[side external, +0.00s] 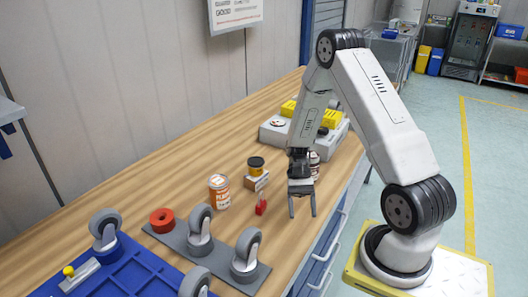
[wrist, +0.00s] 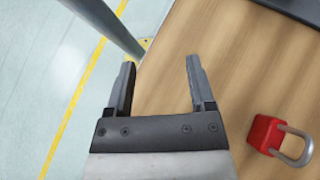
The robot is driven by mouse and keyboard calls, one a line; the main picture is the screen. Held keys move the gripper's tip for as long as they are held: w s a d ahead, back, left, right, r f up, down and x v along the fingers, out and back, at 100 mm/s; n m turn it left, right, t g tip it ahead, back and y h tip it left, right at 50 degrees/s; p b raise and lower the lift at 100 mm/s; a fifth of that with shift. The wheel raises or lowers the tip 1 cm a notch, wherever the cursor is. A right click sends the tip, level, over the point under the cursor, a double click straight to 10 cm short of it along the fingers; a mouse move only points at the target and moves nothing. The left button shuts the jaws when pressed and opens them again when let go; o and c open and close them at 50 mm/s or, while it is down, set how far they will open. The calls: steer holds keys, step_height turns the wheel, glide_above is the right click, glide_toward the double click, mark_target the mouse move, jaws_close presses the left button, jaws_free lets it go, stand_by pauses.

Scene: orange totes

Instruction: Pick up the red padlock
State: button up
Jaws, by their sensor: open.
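A red padlock (side external: 261,208) with a grey shackle lies on the wooden table, near its middle in the side external view. In the wrist view the padlock (wrist: 265,133) is at the lower right, its shackle pointing right. My gripper (side external: 302,213) is open and empty, pointing down to the right of the padlock and apart from it, near the table's front edge. In the wrist view the gripper's fingers (wrist: 162,80) are spread, with bare wood and the table's edge between and beyond them.
On the wooden table (side external: 120,190), a labelled can (side external: 219,191) and a small box with a yellow-black item (side external: 256,167) stand near the padlock. A grey plate with casters (side external: 200,240), a red ring (side external: 162,220) and a blue tray (side external: 120,275) lie nearer the camera. Grey-yellow cases (side external: 275,130) stand behind.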

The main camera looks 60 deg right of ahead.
mark_target(264, 202)
steer(key=w+m+t+y, duration=0.1)
steer(key=w+d+m+t+y, duration=0.1)
steer(key=w+m+t, duration=0.1)
steer(key=w+m+t+y, duration=0.1)
steer(key=m+t, duration=0.1)
steer(key=shift+w+d+r, duration=0.1)
steer(key=shift+w+d, duration=0.05)
steer(key=shift+d, duration=0.15)
steer(key=w+d+m+t, duration=0.1)
steer(key=d+m+t, duration=0.1)
steer(key=w+d+r+m+t, duration=0.1)
steer(key=w+m+t, duration=0.1)
steer(key=t, duration=0.1)
steer(key=w+d+m+t, duration=0.2)
steer(key=shift+d+r, duration=0.15)
steer(key=shift+d, duration=0.15)
steer(key=shift+w+a, duration=0.1)
steer(key=shift+x, duration=1.2)
steer(key=shift+a, duration=0.1)
steer(key=shift+x, duration=2.55)
steer(key=shift+r, duration=0.1)
steer(key=shift+c, duration=0.2)
jaws_close()
